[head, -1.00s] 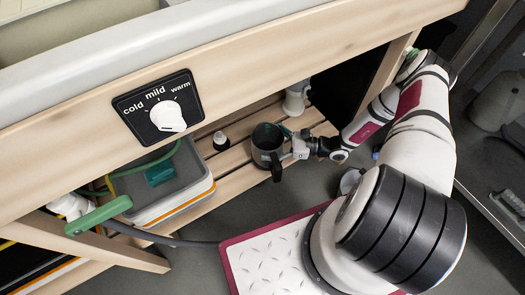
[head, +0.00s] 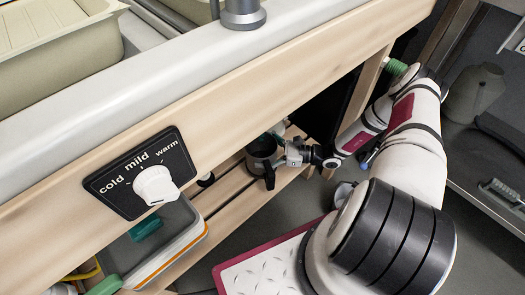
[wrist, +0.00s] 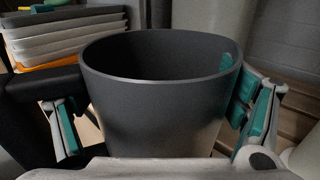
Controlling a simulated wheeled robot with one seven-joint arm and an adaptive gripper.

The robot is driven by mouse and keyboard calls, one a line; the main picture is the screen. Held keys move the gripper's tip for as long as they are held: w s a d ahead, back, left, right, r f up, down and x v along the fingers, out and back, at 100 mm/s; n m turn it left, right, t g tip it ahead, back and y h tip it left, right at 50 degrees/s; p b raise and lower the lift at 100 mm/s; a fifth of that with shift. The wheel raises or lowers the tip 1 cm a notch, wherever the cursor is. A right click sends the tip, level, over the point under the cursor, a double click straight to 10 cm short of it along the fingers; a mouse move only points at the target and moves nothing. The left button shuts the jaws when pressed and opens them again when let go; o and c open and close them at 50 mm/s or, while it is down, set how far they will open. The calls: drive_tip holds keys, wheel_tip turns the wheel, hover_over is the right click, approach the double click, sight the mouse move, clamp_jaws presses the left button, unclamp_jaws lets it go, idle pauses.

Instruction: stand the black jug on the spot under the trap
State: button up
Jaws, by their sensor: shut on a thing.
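The black jug (head: 262,152) is upright beneath the sink's wooden front rail, over the slatted shelf (head: 232,190). My gripper (head: 281,152) comes from the right and is shut on the jug. In the wrist view the jug (wrist: 155,105) fills the middle, its wide mouth open upward and its handle at the left. The teal-padded fingers of my gripper (wrist: 160,128) lie on both sides of it. I cannot tell whether the jug's base touches the slats. The trap and the spot under it are not clearly seen in the head view; the rail covers that area.
The wooden rail (head: 255,105) with the temperature dial (head: 155,185) runs close above the jug. A stack of grey trays (head: 165,240) is at the left; it also shows in the wrist view (wrist: 65,42).

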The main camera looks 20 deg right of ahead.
drive_tip(key=shift+w+a+f+b, duration=0.25)
drive_tip(key=shift+w+f+b, duration=0.35)
drive_tip(key=shift+f+b, duration=0.3)
drive_tip(key=shift+w+a+f+b, duration=0.2)
drive_tip(key=shift+w+f+b, duration=0.4)
drive_tip(key=shift+f+b, duration=0.25)
drive_tip(key=shift+w+a+r, duration=0.1)
drive_tip(key=shift+w+a, duration=0.1)
drive_tip(key=shift+w, duration=0.45)
drive_tip(key=w+a, duration=0.3)
drive_tip(key=w, duration=0.6)
drive_tip(key=shift+b, duration=0.35)
drive_tip(key=shift+w, duration=0.1)
drive_tip(key=shift+f, duration=0.45)
drive_tip(key=o, duration=1.5)
drive_tip(key=shift+c, duration=0.2)
drive_tip(key=shift+d, duration=0.1)
drive_tip(key=shift+v, duration=3.9)
